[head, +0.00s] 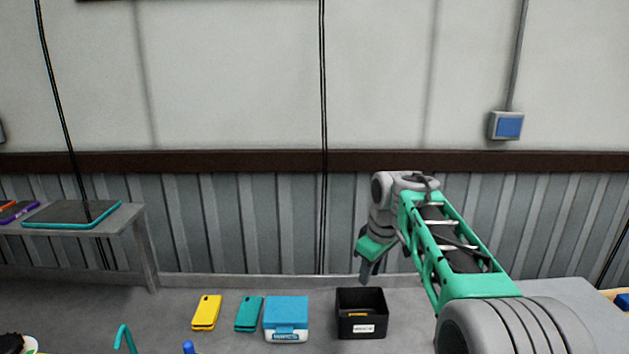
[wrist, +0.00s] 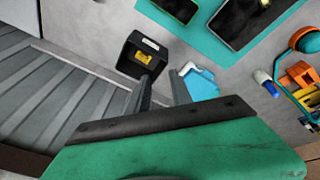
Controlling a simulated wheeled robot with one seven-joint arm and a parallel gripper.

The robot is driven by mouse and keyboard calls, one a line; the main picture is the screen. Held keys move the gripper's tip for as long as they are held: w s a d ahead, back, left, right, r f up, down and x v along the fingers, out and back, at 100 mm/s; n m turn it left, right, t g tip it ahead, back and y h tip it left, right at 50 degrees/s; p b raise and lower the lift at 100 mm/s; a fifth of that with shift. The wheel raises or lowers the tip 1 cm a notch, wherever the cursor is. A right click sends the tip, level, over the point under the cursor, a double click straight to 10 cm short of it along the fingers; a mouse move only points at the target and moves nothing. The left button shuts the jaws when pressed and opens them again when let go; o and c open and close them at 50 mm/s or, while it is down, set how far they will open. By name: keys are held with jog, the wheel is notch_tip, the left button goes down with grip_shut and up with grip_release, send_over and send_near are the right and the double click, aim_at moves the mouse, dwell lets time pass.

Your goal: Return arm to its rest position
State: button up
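My green and grey arm reaches out from the lower right in the head view. My gripper (head: 368,270) points down in the air, above and behind the black open box (head: 350,328). In the wrist view my gripper (wrist: 160,84) has its two fingers apart with a gap between them. Nothing shows between them. The black box (wrist: 130,68) shows beyond the fingertips, with a yellow thing (wrist: 143,58) inside it.
A blue-lidded box (head: 286,312), a teal phone-like thing (head: 248,313) and a yellow one (head: 206,312) lie left of the black box. A grey side table (head: 130,215) carrying a tablet (head: 70,213) stands at left. The wall rises behind.

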jog(key=s+d+f+m+t, duration=0.1)
jog(key=s+f+m, duration=0.3)
jog(key=s, duration=0.9)
jog(key=s+f+m+b, duration=0.1)
jog(key=s+f+m, duration=0.3)
jog(key=s, duration=0.9)
jog(key=shift+s+d+m+t+h+b, duration=0.3)
jog(key=shift+s+d+m+t+h, duration=0.1)
jog(key=shift+m, duration=0.2)
